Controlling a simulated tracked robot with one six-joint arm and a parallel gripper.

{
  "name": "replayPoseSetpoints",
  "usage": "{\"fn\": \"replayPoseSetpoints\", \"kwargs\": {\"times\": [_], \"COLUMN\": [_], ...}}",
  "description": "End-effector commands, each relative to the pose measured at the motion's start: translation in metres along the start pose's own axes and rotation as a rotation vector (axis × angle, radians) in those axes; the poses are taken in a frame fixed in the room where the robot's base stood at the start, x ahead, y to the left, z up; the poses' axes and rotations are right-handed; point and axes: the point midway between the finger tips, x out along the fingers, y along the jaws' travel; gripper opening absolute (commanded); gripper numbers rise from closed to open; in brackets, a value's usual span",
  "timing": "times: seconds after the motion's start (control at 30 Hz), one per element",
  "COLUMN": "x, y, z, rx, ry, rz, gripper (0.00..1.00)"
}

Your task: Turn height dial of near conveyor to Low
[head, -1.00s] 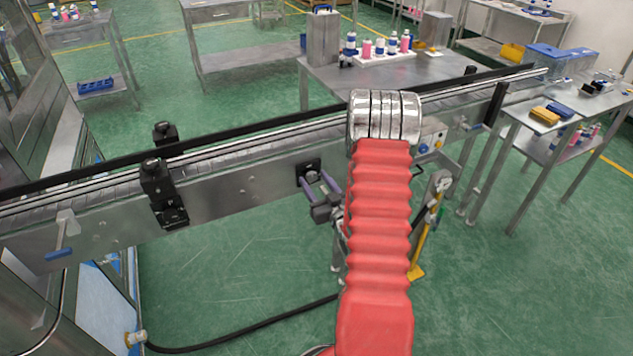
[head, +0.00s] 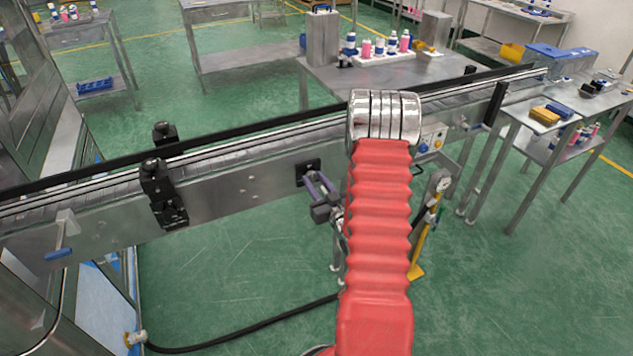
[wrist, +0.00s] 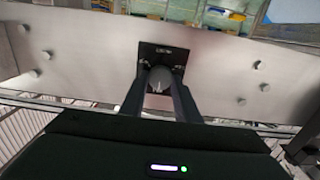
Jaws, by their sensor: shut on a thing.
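The near conveyor's height dial (wrist: 161,78) is a grey round knob with a pale pointer mark. It sits on a black square plate (wrist: 155,54) on the conveyor's steel side. In the wrist view, my gripper (wrist: 161,86) has one dark finger on each side of the dial and is shut on it. In the head view, the plate (head: 306,173) shows on the near conveyor (head: 245,188), with my gripper (head: 314,186) reaching to it from below right. The fingers hide the dial there. The Low marking is too small to read.
A black sensor bracket (head: 157,180) is clamped to the conveyor left of the plate. A control box with buttons (head: 432,141) and a gauge on a stand (head: 440,183) are right of my arm. A black hose (head: 250,325) lies on the green floor.

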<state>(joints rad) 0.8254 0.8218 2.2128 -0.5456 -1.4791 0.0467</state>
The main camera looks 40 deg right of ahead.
Motion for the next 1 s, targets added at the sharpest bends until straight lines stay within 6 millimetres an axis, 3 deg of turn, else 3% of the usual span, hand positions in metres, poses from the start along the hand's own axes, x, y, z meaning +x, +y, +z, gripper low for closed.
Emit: {"fn": "replayPoseSetpoints", "kwargs": {"times": [0.47, 1.0], "x": [-0.0006, -0.0007], "y": [0.0008, -0.0011], "z": [0.0, 0.001], "rx": [-0.191, -0.681], "ry": [0.0, -0.002], "rz": [0.006, 0.004], "gripper": [0.07, 0.07]}}
